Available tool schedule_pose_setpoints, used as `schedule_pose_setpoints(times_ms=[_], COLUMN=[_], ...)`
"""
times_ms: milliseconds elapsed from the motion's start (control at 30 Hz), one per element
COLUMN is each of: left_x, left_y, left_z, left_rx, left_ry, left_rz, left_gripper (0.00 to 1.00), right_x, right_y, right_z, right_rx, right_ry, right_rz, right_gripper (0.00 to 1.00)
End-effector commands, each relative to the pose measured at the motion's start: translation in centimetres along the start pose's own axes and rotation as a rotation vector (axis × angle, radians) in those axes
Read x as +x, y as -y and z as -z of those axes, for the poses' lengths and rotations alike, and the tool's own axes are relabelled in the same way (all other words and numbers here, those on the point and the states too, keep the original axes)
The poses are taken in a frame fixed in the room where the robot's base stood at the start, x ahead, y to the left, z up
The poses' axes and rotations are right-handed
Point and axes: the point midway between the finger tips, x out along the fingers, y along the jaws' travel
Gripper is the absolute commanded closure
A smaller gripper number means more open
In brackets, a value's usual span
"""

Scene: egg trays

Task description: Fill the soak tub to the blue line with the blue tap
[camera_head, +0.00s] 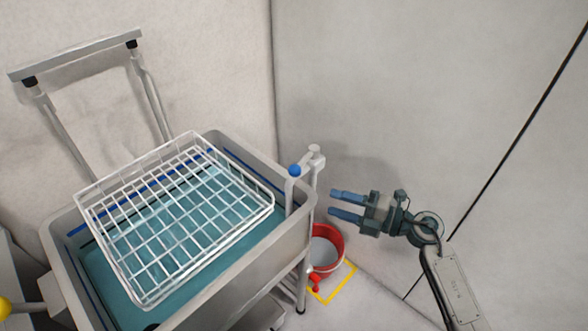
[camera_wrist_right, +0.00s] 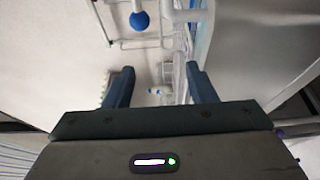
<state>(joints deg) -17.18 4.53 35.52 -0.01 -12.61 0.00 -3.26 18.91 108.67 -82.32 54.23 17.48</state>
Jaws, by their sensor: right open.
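The grey soak tub (camera_head: 262,252) holds teal water (camera_head: 105,275). A blue line (camera_head: 77,230) runs along its inner wall, and the water surface looks a little below it at the left. The tap (camera_head: 290,192) with a blue knob (camera_head: 294,170) stands at the tub's right corner. The knob also shows at the top of the right wrist view (camera_wrist_right: 140,20). Whether water runs from the tap cannot be told. My right gripper (camera_head: 334,203) is open and empty, to the right of the tap and apart from it. My left gripper is out of view.
A white wire basket (camera_head: 268,207) sits over the tub, tilted. A red bucket (camera_head: 330,240) stands on the floor inside a yellow outline (camera_head: 345,280), below my right gripper. A metal frame handle (camera_head: 75,55) rises behind the tub. Walls close in behind.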

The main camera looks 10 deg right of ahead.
Motion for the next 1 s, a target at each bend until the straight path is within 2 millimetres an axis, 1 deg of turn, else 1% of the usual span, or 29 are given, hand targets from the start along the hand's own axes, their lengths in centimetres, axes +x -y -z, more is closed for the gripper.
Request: schedule_pose_setpoints(times_ms=[33, 167, 200, 267, 300, 600, 700, 800, 900, 1000], left_x=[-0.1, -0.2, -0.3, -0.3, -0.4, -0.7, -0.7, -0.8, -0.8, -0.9], left_y=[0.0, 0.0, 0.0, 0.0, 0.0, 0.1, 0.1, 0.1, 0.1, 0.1], left_z=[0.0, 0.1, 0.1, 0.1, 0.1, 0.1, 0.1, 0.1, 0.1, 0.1], left_rx=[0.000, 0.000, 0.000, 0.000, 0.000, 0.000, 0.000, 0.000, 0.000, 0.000], left_ry=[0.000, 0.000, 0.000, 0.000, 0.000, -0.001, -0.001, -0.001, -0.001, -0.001], left_rz=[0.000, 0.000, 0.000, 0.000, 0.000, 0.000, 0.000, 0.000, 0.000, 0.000], left_gripper=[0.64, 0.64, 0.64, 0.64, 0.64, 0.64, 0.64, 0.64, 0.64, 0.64], right_x=[0.5, 1.4, 1.6, 1.9, 2.1, 3.1, 3.2, 3.1, 3.1, 3.2], right_y=[-0.4, -0.9, -1.1, -1.3, -1.6, -3.5, -4.2, -4.7, -5.0, -5.1], right_z=[0.2, 0.6, 0.6, 0.7, 0.7, 0.3, 0.0, -0.2, -0.3, -0.4], right_rx=[-0.149, -0.556, -0.681, -0.869, -0.994, -1.903, -2.148, -2.329, -2.436, -2.483], right_ry=[0.006, 0.018, 0.020, 0.021, 0.020, -0.030, -0.065, -0.099, -0.124, -0.135], right_rz=[0.015, 0.070, 0.089, 0.117, 0.138, 0.322, 0.386, 0.438, 0.471, 0.486], right_gripper=[0.49, 0.49, 0.49, 0.49, 0.49, 0.49, 0.49, 0.49, 0.49, 0.49])
